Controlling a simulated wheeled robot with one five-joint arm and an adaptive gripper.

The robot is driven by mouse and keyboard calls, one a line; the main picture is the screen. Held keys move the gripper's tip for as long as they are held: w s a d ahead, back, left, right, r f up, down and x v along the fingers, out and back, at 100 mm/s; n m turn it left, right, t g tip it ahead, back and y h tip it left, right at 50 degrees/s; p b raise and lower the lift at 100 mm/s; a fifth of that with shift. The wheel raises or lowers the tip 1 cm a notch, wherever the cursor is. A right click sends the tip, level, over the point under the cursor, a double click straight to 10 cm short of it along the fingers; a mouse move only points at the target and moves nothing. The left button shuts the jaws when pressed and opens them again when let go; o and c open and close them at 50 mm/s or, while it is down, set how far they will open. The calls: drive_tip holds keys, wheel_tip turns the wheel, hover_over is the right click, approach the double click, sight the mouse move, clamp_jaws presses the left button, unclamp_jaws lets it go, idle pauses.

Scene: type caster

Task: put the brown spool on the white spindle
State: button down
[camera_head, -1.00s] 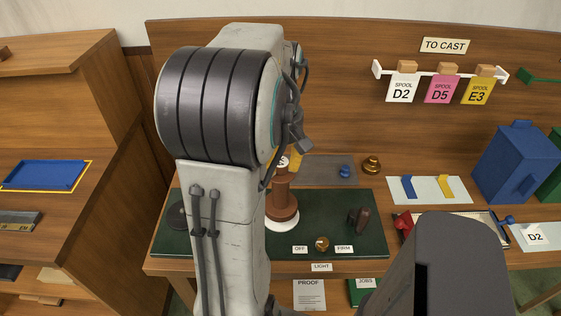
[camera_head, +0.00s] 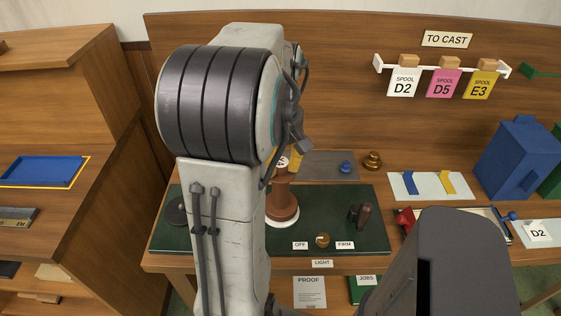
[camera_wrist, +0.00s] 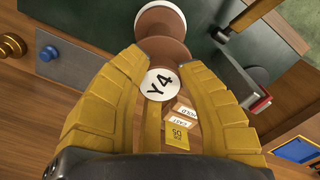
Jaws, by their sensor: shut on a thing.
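The brown spool (camera_head: 281,203) stands upright on the green board, right of my arm in the head view, which hides its left side. In the wrist view the spool (camera_wrist: 160,51) has a white round top marked Y4. My gripper (camera_wrist: 168,60) has its yellow fingers shut on the spool near its top. The white spindle shows only as a white round base (camera_head: 287,223) under the spool's lower flange. A bit of it also shows in the wrist view (camera_wrist: 148,5). I cannot tell whether the flange touches the base.
The green board (camera_head: 330,228) also carries a dark brown handle (camera_head: 360,216) and a brass knob (camera_head: 322,240). Behind are a grey mat (camera_head: 322,169) with a blue knob and a brass stepped piece (camera_head: 372,160). A blue box (camera_head: 515,160) stands at right.

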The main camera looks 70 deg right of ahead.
drive_tip(key=shift+f+b, duration=0.35)
drive_tip(key=shift+f, duration=0.15)
drive_tip(key=c, duration=0.8)
unclamp_jaws()
drive_tip(key=shift+r, duration=0.15)
drive_tip(key=shift+r+p, duration=2.8)
drive_tip(key=shift+r, duration=0.15)
